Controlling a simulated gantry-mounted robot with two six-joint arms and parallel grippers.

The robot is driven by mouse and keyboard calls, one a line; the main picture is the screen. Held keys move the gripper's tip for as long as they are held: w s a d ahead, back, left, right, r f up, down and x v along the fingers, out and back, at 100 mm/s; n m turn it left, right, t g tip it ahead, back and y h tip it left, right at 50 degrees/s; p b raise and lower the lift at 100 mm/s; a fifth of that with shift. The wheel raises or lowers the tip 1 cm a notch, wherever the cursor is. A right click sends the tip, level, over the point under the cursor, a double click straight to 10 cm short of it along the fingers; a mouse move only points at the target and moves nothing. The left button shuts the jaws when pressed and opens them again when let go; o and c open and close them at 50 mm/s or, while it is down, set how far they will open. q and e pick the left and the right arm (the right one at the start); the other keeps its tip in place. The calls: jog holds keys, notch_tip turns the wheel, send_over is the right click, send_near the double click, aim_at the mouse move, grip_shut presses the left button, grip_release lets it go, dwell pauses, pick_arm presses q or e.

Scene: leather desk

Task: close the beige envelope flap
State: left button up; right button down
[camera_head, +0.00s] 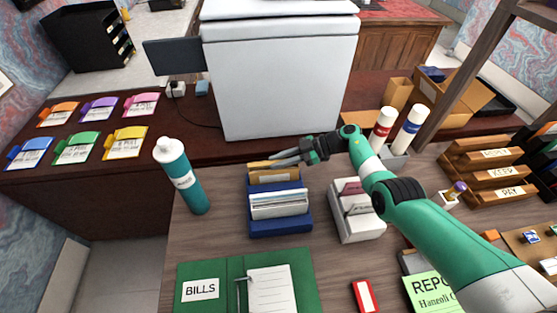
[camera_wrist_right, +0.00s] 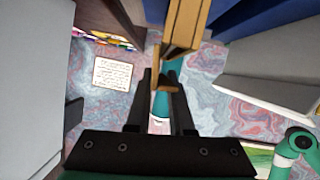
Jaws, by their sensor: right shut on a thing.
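A beige envelope (camera_head: 272,178) stands upright in the rear slot of a blue desk organizer (camera_head: 281,229), behind white papers. My right gripper (camera_head: 272,158) reaches in from the right at the envelope's top edge, behind the organizer. In the right wrist view, my right gripper (camera_wrist_right: 160,82) has its fingers close together around a narrow tan piece (camera_wrist_right: 171,66) that joins the larger beige body (camera_wrist_right: 185,24). This piece appears to be the envelope's flap, but its exact angle is hard to tell. My left gripper is not in view.
A teal bottle (camera_head: 183,181) stands left of the organizer, and a white card holder (camera_head: 356,223) stands to its right. A green folder (camera_head: 223,268) lies in front. A large white machine (camera_head: 284,82) is close behind my right gripper. Bare wood shows between the bottle and the organizer.

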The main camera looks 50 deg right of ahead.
jog(key=p, duration=0.2)
jog(key=n+p, duration=0.1)
jog(key=p, duration=0.1)
jog(key=shift+s+a+r+n+t+h, duration=0.25)
jog(key=shift+s+a+n+t+h, duration=0.05)
jog(key=shift+t, duration=0.1)
jog(key=shift+s+a+f+n+t+p, duration=0.15)
jog(key=shift+f+n+t+p, duration=0.15)
jog(key=shift+f+n+p, duration=0.2)
jog(key=shift+h, duration=0.3)
jog(key=c, duration=0.8)
grip_release()
